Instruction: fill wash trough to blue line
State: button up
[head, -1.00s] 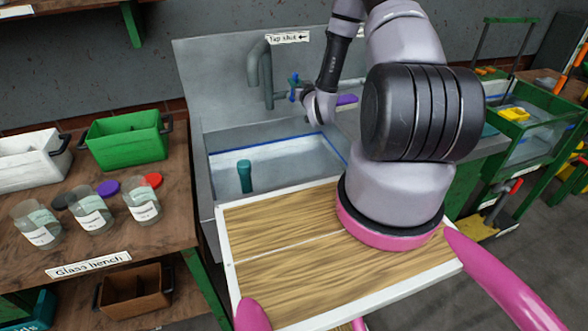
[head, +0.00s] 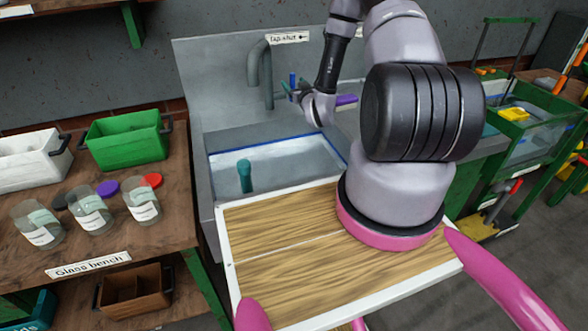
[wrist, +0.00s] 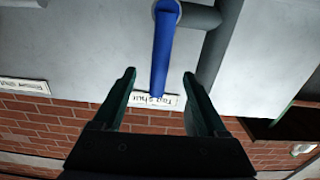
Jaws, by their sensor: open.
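The wash trough (head: 205,190) is a grey basin with a blue line (head: 262,142) around its inner wall. Pale water (head: 290,160) stands in it, its surface close to the line; I cannot tell exactly how close. A teal standpipe (head: 245,175) rises from the water. The grey tap spout (head: 252,68) is above. The blue tap lever (wrist: 163,50) points toward the "tap shut" label (wrist: 165,101) in the wrist view. My gripper (wrist: 159,73) is open, with the lever's end between its fingers and gaps on both sides. The lever is small in the head view (head: 292,79).
A glass bench (head: 150,235) on the left holds glass jars (head: 90,212), coloured lids, a green bin (head: 125,140) and a white bin (head: 30,158). My arm hides part of the trough's right side. A glass-sided tank (head: 530,140) stands at the right.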

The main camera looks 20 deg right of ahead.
jog(key=s, duration=0.7)
jog(key=shift+w, duration=0.1)
dwell(0.4)
jog(key=w+d+r+m+g+h, duration=0.15)
jog(key=w+r, duration=0.25)
jog(key=r, duration=0.7)
jog(key=s+a+r+g, duration=0.2)
jog(key=s+r+g, duration=0.3)
jog(key=r, duration=0.8)
jog(key=s+a+r+m+g+y, duration=0.1)
jog(key=s+a+r, duration=0.2)
jog(key=s, duration=0.7)
jog(key=s+a+r+m+g+y, duration=0.1)
jog(key=s+a+r+g, duration=0.1)
jog(key=s, duration=0.8)
jog(key=s+a+r+m+g+y, duration=0.1)
jog(key=s+a+r, duration=0.2)
jog(key=s+r, duration=0.3)
jog(key=s, duration=0.4)
jog(key=shift+s+a+r+y, duration=0.2)
jog(key=shift+a+r+y, duration=0.1)
jog(key=shift+a+y, duration=0.1)
